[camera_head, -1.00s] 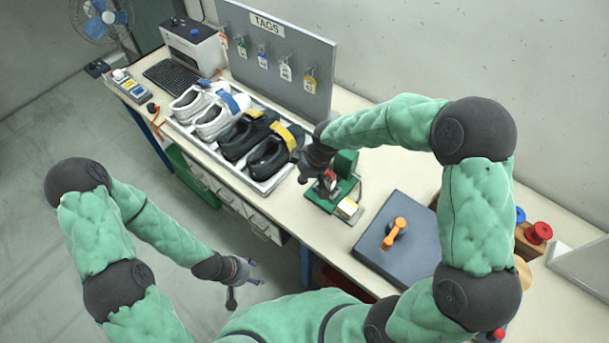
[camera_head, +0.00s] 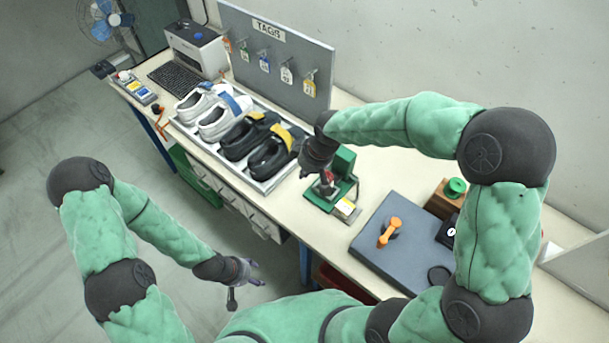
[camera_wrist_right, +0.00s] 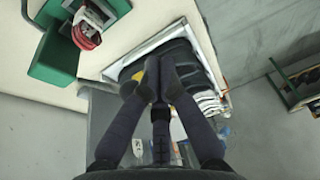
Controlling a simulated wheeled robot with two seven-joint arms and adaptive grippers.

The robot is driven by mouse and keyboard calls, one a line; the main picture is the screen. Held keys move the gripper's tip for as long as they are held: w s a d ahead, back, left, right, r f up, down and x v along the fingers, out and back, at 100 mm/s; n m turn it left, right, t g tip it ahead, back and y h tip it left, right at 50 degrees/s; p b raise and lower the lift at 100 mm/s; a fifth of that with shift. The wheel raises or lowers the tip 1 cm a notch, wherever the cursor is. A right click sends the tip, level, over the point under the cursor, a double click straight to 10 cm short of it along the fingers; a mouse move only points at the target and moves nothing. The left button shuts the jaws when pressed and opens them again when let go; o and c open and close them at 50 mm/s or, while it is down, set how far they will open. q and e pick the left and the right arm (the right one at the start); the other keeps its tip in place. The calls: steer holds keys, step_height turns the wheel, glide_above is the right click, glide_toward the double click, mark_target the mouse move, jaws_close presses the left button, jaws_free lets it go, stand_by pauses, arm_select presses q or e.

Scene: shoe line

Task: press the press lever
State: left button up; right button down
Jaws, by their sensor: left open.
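The green press (camera_head: 342,170) stands on the bench right of the shoe tray. Its red part (camera_head: 326,183) shows low at its front; I cannot make out a separate lever. In the right wrist view the press (camera_wrist_right: 55,55) and its red part (camera_wrist_right: 88,30) are at the upper left. My right gripper (camera_head: 308,172) hangs just left of the press top, apart from the red part. In the wrist view its fingertips (camera_wrist_right: 161,75) come together with nothing seen between them. My left gripper (camera_head: 246,283) is open and empty, off the bench's front edge.
The tray (camera_head: 262,186) holds white and black shoes. The tag board (camera_head: 275,60) stands behind it. A dark mat (camera_head: 385,255) with an orange-handled tool (camera_head: 389,231) lies right of the press. A green spool (camera_head: 455,187) on a wooden block stands near my right arm.

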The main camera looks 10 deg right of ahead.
steer(key=v, duration=0.3)
steer(key=a+v, duration=0.1)
steer(key=shift+s+r, duration=0.4)
steer(key=shift+r, duration=0.05)
